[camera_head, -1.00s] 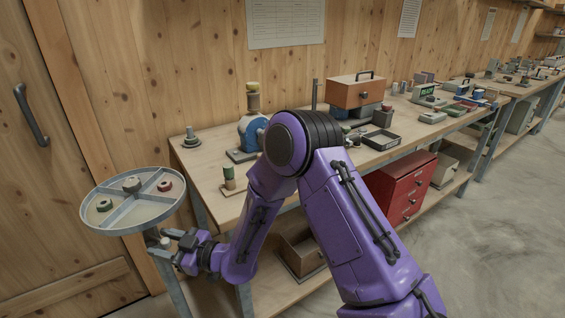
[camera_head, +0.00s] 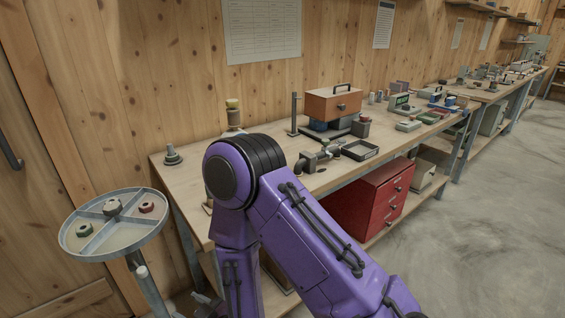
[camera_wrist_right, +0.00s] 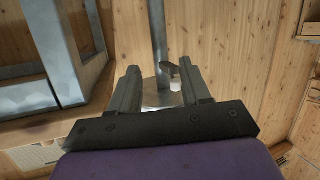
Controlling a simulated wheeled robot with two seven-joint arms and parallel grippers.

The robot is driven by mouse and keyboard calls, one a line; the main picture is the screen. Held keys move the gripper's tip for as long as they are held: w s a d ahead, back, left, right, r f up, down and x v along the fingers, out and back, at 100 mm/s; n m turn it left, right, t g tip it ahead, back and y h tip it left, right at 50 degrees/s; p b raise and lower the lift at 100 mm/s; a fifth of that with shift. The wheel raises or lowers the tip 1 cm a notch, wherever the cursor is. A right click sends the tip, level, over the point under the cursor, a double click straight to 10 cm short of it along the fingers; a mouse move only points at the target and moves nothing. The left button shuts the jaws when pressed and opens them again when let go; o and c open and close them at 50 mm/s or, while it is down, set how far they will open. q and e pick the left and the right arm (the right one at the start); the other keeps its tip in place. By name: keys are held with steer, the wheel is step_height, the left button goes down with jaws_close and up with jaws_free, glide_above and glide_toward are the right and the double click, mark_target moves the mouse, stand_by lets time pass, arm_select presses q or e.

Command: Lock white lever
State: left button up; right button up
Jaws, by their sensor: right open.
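A small white piece, which looks like the white lever (camera_wrist_right: 175,84), sits beside the grey metal post (camera_wrist_right: 158,30) in the right wrist view. A dark grey block is just above it. My right gripper (camera_wrist_right: 159,72) is open, and the white piece appears between its fingers, closer to the right one. I cannot tell whether they touch. In the head view a pale round-ended piece (camera_head: 142,273) shows at the post under the round tray (camera_head: 72,252). My right gripper (camera_head: 206,302) is mostly cut off at the bottom edge there. My left gripper is out of view.
The tray has dividers and holds a few nut-like parts (camera_head: 113,207). The wooden workbench (camera_head: 185,182) stands to its right, with an orange-brown box (camera_head: 333,104) and small tools. A red drawer cabinet (camera_head: 370,205) is below. Open floor (camera_head: 480,230) lies at right.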

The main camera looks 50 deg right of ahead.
steer(key=s+d+f+m+g+h+p, duration=0.1)
steer(key=s+d+f+m+g+p, duration=0.2)
steer(key=s, duration=0.6)
steer(key=s+d+f+m+g+h+p, duration=0.2)
steer(key=s+d+f+m+g+p, duration=0.2)
steer(key=s+f+g, duration=0.3)
steer(key=s+d+p, duration=0.1)
steer(key=s, duration=0.2)
steer(key=shift+d, duration=0.4)
